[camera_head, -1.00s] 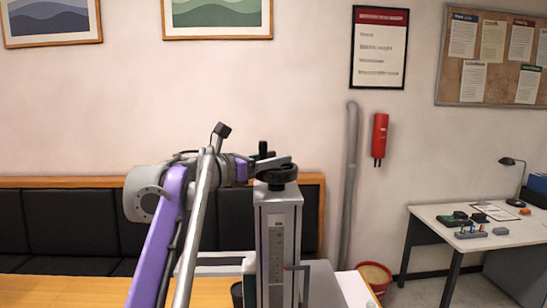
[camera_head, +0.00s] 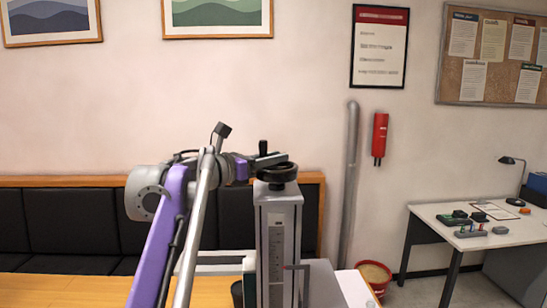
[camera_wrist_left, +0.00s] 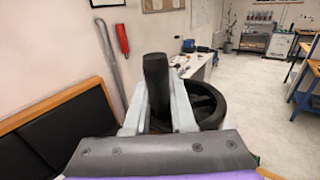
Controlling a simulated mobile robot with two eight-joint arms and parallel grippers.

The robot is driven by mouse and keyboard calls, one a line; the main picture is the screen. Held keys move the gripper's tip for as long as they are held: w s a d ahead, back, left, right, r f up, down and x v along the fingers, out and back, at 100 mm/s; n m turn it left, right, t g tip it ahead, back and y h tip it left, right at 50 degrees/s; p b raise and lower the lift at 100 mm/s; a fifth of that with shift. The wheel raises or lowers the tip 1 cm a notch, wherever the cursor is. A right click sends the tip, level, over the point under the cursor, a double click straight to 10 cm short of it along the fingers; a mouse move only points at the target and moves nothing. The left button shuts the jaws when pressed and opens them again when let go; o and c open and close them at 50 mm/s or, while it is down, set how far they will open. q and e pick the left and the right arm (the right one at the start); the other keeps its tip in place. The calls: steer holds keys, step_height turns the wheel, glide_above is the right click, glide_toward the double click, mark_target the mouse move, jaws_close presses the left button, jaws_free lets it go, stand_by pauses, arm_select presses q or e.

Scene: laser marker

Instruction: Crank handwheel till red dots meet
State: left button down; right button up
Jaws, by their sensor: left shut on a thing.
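The black handwheel (camera_head: 277,173) lies flat on top of the grey marker column (camera_head: 278,235). Its upright black crank handle (camera_head: 263,147) stands at the rim. My left gripper (camera_head: 268,160) reaches in from the left at the wheel and is shut on the handle. In the left wrist view, the handle (camera_wrist_left: 157,85) stands between the two pale fingers, with the wheel (camera_wrist_left: 210,103) beside it on the right. The column's front has a vertical scale (camera_head: 276,252). I cannot make out any red dots. My right gripper is out of view.
A black padded bench (camera_head: 70,222) runs along the wall behind, at the left. A grey pipe (camera_head: 350,190) and a red fire extinguisher (camera_head: 380,135) are on the wall. A white desk (camera_head: 470,225) stands at the right, with clear floor in front of it.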

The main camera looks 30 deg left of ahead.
arm_select(q)
steer(key=m+g+h+p, duration=0.2)
steer(key=h, duration=0.1)
steer(key=m+g+h+p, duration=0.1)
steer(key=h, duration=0.1)
steer(key=shift+w+d+r+m+p, duration=0.2)
steer(key=shift+d+r+m+p, duration=0.05)
steer(key=shift+r+m+p, duration=0.15)
steer(key=shift+w+f+m+g+h, duration=0.1)
steer(key=shift+f+m+g+h, duration=0.05)
steer(key=shift+m+g+h, duration=0.3)
steer(key=shift+w+d+f+m+g+h+p, duration=0.1)
steer(key=shift+d+m+g+h+p, duration=0.05)
steer(key=shift+m+g+h, duration=0.3)
steer(key=shift+w+d+f+m+g+h+p, duration=0.15)
steer(key=shift+m+g+h, duration=0.15)
steer(key=shift+g+h, duration=0.15)
steer(key=shift+s+d+m+g+h, duration=0.15)
steer(key=shift+m+g+h, duration=0.5)
steer(key=shift+g, duration=0.35)
steer(key=shift+s+d+m+g+h, duration=0.1)
steer(key=shift+m+g+h, duration=0.3)
steer(key=shift+m+g, duration=0.45)
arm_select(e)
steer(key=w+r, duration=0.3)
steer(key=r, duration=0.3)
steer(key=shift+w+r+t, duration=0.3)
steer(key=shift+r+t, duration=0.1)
